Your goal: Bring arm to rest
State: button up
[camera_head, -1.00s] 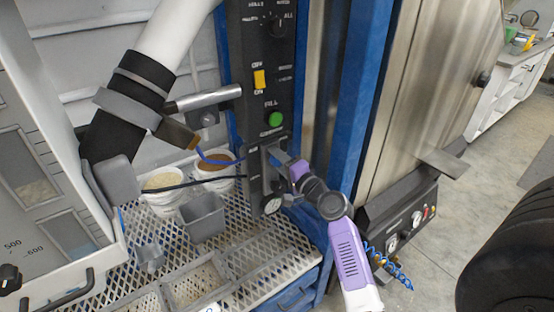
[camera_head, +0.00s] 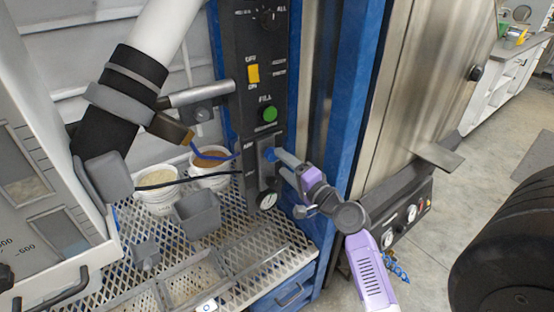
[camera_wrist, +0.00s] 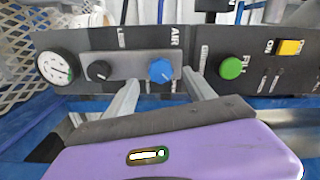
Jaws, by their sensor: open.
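My purple and grey arm reaches to the black control panel (camera_head: 258,100). My gripper (camera_head: 278,163) is in front of the panel's lower part, near the blue knob (camera_head: 268,154). In the wrist view the two grey fingers of my gripper (camera_wrist: 160,90) are spread apart. The blue knob (camera_wrist: 160,71) shows between them, beyond the fingertips, with nothing held. A black knob (camera_wrist: 99,71) and a round gauge (camera_wrist: 55,67) are to the left of it, and a green button (camera_wrist: 232,68) to the right. I cannot tell whether a fingertip touches the panel.
A blue post (camera_head: 352,90) and a steel cabinet (camera_head: 425,80) stand right of the panel. A hopper (camera_head: 50,200) stands at far left. Open floor (camera_head: 480,160) is at right.

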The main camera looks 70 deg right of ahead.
jog(key=shift+s+a, duration=0.4)
jog(key=shift+s, duration=0.2)
jog(key=s+a+r+n+y+p, duration=0.1)
jog(key=s+a+n, duration=0.4)
jog(key=a, duration=0.8)
jog(key=s+a+r+n+y+p, duration=0.1)
jog(key=s+a+n+y+p, duration=0.2)
jog(key=a+n, duration=0.6)
jog(key=s+a+r+n+y+p, duration=0.2)
jog(key=s+a+n+y, duration=0.3)
jog(key=a, duration=1.2)
jog(key=s+n, duration=0.2)
jog(key=s, duration=0.1)
jog(key=shift+s+n+g, duration=0.25)
jog(key=shift+n+g, duration=0.05)
jog(key=shift+n, duration=0.1)
